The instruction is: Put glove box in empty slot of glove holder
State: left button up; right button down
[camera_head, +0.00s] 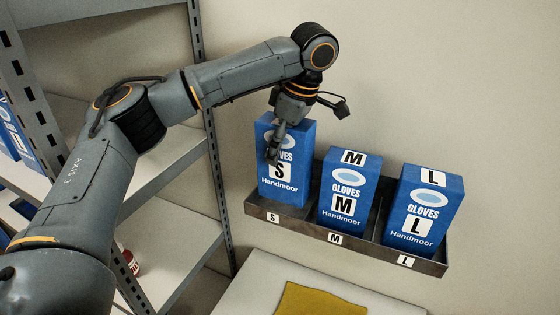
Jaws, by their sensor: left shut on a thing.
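The blue S glove box (284,185) stands upright at the left slot of the glove holder (383,246), the slot with the S label. Its lower edge is behind the holder's front lip; I cannot tell if it rests on the bottom. My left gripper (274,152) is shut on the top part of this box, coming from above. The M glove box (345,207) stands in the middle slot and the L glove box (421,227) in the right slot. My right gripper is not in view.
A metal shelf rack (204,140) stands at the left, behind my left arm, with blue boxes (12,130) at its far left edge. A white table (250,284) with a yellow cloth (318,300) is below the holder. The wall behind the holder is bare.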

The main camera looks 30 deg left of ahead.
aim_at(282, 162)
pick_arm(q)
jog(key=w+f, duration=0.1)
jog(key=w+a+f, duration=0.1)
jog(key=shift+f, duration=0.35)
jog(key=p+x, duration=0.2)
jog(key=shift+d+f, duration=0.15)
jog(key=shift+f, duration=0.5)
jog(key=o, duration=1.6)
jog(key=shift+f, duration=0.1)
jog(key=shift+d+r+b, duration=0.15)
jog(key=shift+r+b, duration=0.25)
jog(key=shift+r, duration=0.1)
jog(key=b+v, duration=0.1)
jog(key=v, duration=1)
jog(key=shift+d+r, duration=0.1)
jog(key=shift+r, duration=0.05)
